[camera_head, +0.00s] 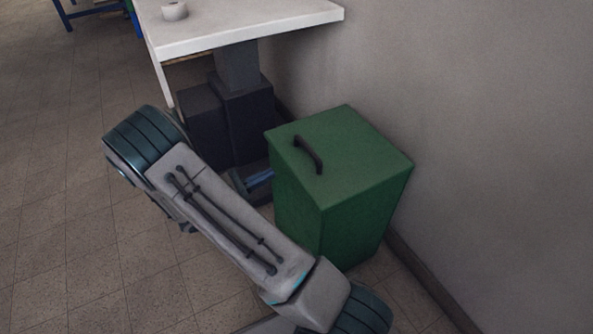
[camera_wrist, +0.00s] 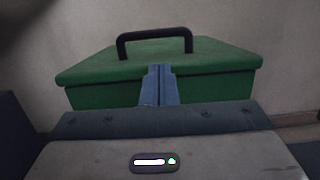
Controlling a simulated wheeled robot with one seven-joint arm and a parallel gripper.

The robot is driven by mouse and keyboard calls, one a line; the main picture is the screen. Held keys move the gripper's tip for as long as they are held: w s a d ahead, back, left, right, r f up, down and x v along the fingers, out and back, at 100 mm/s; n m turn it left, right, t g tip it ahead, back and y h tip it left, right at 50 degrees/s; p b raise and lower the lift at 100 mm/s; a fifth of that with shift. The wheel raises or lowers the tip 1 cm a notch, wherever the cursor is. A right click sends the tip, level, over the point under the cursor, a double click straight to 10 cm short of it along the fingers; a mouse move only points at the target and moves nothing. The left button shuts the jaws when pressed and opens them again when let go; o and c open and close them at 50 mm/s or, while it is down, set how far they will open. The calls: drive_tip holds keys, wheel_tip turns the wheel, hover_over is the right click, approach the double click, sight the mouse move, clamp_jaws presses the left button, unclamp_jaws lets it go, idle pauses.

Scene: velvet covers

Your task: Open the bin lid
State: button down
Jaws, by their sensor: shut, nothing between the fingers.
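A green bin (camera_head: 330,208) stands on the floor against the wall, and its flat green lid (camera_head: 350,145) is closed. A black handle (camera_head: 309,154) stands up near the lid's left edge. In the wrist view the lid (camera_wrist: 220,64) lies just beyond my gripper, with the handle (camera_wrist: 155,39) arching above the fingertips. My gripper (camera_wrist: 159,70) is shut and empty, its blue fingers pointing toward the lid's near edge below the handle. Whether the fingertips touch the lid cannot be told. In the head view my gripper (camera_head: 262,178) is partly hidden behind my arm, left of the bin.
A white table (camera_head: 240,25) with a small white roll (camera_head: 174,11) on it stands behind the bin. Dark boxes (camera_head: 228,120) stand under it. The grey wall (camera_head: 470,120) closes off the right side. The tiled floor (camera_head: 60,180) at left is open.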

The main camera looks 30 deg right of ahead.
sight(297, 164)
drive_tip(key=d+b, duration=0.1)
drive_tip(key=d, duration=0.2)
drive_tip(key=d+b, duration=0.1)
drive_tip(key=d, duration=0.1)
drive_tip(key=d+r+b, duration=0.1)
drive_tip(key=d, duration=0.2)
drive_tip(key=shift+w+d, duration=0.25)
drive_tip(key=shift+d, duration=0.05)
drive_tip(key=shift+d+r, duration=0.2)
drive_tip(key=shift+d, duration=0.3)
drive_tip(key=shift+r, duration=0.1)
